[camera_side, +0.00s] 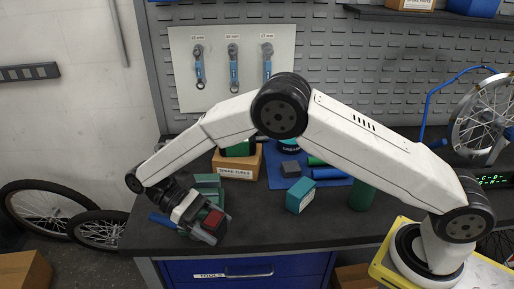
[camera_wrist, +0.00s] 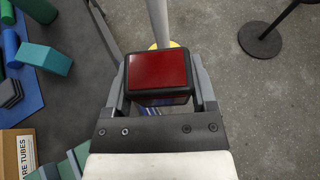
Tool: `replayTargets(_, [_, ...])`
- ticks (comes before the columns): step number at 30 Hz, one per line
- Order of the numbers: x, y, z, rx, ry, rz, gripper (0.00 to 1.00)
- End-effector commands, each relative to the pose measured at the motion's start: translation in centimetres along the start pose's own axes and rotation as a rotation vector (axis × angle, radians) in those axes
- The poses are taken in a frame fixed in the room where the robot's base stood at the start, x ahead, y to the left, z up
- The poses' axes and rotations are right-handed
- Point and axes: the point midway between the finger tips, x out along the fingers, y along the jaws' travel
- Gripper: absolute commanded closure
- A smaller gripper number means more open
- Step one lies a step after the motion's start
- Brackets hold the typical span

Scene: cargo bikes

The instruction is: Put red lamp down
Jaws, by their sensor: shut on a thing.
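The red lamp (camera_wrist: 158,72) is a small block with a red face and a dark rim. In the wrist view it sits between the two fingers of my gripper (camera_wrist: 160,84), which is shut on it. In the side view the red lamp (camera_side: 212,220) is at the front left edge of the dark bench, held in my gripper (camera_side: 208,226), which is tilted downward. The wrist view shows grey floor beyond the lamp. Whether the lamp touches the bench cannot be told.
A green box (camera_side: 208,183) stands just behind my gripper. A cardboard spare tubes box (camera_side: 238,172), a teal box (camera_side: 300,195) and a green cylinder (camera_side: 362,195) stand on the bench (camera_side: 270,230). A blue mat (camera_side: 335,178) holds several items. Bare bench lies front centre.

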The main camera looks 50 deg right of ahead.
Motion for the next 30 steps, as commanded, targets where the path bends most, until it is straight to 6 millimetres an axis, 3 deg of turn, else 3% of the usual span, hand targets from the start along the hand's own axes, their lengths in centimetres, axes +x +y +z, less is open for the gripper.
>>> replayTargets(8, [-0.4, 0.5, -0.9, -0.147, 0.012, 0.331, 0.88])
replayTargets(14, [-1.9, 0.7, -1.5, -0.246, -0.003, 0.562, 0.88])
replayTargets(26, [-6.7, 0.0, -2.3, -0.452, -0.031, 1.049, 0.88])
replayTargets(30, [-9.1, -0.7, -2.2, -0.539, -0.030, 1.250, 0.88])
